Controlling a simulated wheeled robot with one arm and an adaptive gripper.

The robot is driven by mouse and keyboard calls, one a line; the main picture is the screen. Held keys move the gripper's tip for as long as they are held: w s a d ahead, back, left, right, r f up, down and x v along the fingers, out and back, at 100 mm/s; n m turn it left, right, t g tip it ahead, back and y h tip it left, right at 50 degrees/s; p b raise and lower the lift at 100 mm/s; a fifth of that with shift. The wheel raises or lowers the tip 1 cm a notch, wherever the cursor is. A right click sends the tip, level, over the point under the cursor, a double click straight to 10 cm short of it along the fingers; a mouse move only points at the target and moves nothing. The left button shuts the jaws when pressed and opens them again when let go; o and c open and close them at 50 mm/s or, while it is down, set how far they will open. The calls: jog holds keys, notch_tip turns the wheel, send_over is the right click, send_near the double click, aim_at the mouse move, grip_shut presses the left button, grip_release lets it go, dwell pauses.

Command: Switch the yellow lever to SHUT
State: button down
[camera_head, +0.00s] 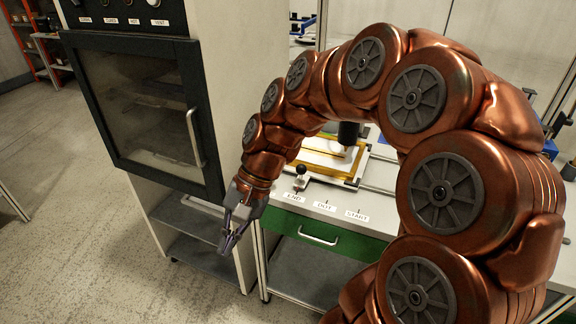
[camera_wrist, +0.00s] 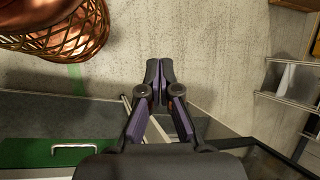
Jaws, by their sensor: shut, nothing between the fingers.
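I cannot make out a yellow lever or a SHUT label in either view. My gripper (camera_head: 228,246) hangs pointing down in front of the gap between the cabinet and the bench. In the wrist view its dark fingers (camera_wrist: 160,80) meet at the tips, with nothing between them. A small black-knobbed lever (camera_head: 300,172) stands on the bench beside a label reading END, to the right of my gripper. My copper arm hides part of the bench and what lies behind it.
A cabinet with a dark-framed glass door (camera_head: 145,110) and a handle (camera_head: 194,138) stands at the left. The bench has a green drawer (camera_head: 310,232) and a yellow-framed tray (camera_head: 335,160). Orange shelving (camera_head: 45,45) stands far back left. The floor (camera_head: 70,230) at left is clear.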

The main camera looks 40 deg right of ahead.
jog(key=w+d+m+t+y, duration=0.4)
jog(key=w+d+m+t, duration=0.2)
jog(key=w+d+m, duration=0.7)
jog(key=d+f+m+t+h, duration=0.1)
jog(key=d+f+m+t, duration=0.2)
jog(key=d, duration=0.8)
jog(key=w+d+f+m+t, duration=0.1)
jog(key=d+f+m+t, duration=0.2)
jog(key=d, duration=0.8)
jog(key=shift+w+d+m+h, duration=0.25)
jog(key=shift+m+h, duration=0.15)
jog(key=shift+m, duration=0.1)
jog(key=shift+f, duration=0.1)
jog(key=p+x, duration=0.2)
jog(key=x, duration=0.8)
jog(key=shift+a, duration=0.1)
